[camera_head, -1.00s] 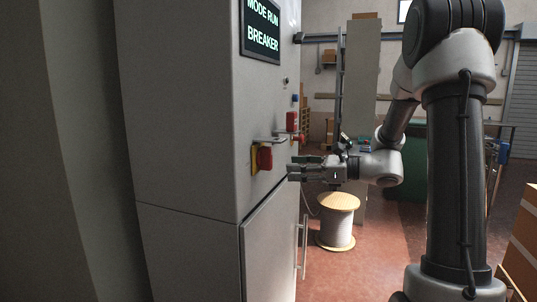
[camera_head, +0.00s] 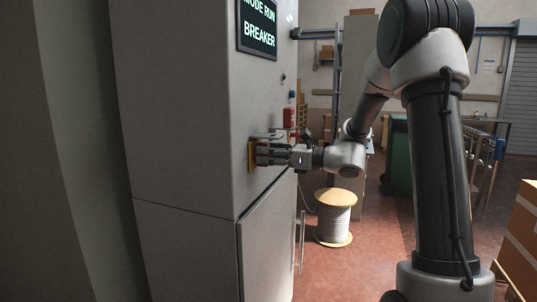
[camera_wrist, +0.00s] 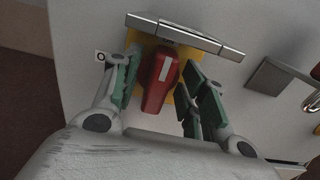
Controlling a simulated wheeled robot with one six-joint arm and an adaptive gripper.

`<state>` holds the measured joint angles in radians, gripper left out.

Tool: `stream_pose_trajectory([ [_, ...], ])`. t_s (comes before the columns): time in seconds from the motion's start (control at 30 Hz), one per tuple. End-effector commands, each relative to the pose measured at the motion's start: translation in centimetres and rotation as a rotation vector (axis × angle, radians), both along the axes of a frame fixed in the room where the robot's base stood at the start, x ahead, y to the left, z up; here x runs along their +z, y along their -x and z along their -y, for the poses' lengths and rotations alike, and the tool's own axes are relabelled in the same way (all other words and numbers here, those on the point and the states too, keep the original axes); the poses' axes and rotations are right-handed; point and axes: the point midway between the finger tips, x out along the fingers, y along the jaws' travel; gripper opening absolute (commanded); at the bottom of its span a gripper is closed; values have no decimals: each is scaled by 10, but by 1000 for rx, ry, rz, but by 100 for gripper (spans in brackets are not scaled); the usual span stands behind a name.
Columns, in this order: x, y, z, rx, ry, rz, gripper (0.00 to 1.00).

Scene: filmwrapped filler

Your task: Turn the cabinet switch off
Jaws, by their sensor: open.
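The cabinet switch is a red handle (camera_wrist: 158,82) with a white line on a yellow plate (camera_wrist: 181,96), on the grey cabinet front (camera_wrist: 80,25). In the wrist view the handle points roughly up, tilted slightly right. My gripper (camera_wrist: 160,76) is open, with one green-padded finger on each side of the handle; small gaps show, and contact is not clear. In the head view my gripper (camera_head: 262,153) is at the yellow plate (camera_head: 251,156) and hides the red handle.
A grey metal bar (camera_wrist: 185,35) juts out just above the switch. A grey bracket (camera_wrist: 268,76) is to its right in the wrist view. A display (camera_head: 259,28) reads "MODE RUN BREAKER". A cable spool (camera_head: 333,220) stands on the floor beside the cabinet.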

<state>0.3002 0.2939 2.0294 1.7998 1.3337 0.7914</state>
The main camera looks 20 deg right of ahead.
Motion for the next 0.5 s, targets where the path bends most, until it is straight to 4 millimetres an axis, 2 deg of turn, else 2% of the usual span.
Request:
stream_pose_trajectory([
  [0.07,0,0,0,0,0,0,41],
  [0.2,0,0,0,0,0,0,16],
  [0.3,0,0,0,0,0,0,0],
  [0.5,0,0,0,0,4,3,0],
])
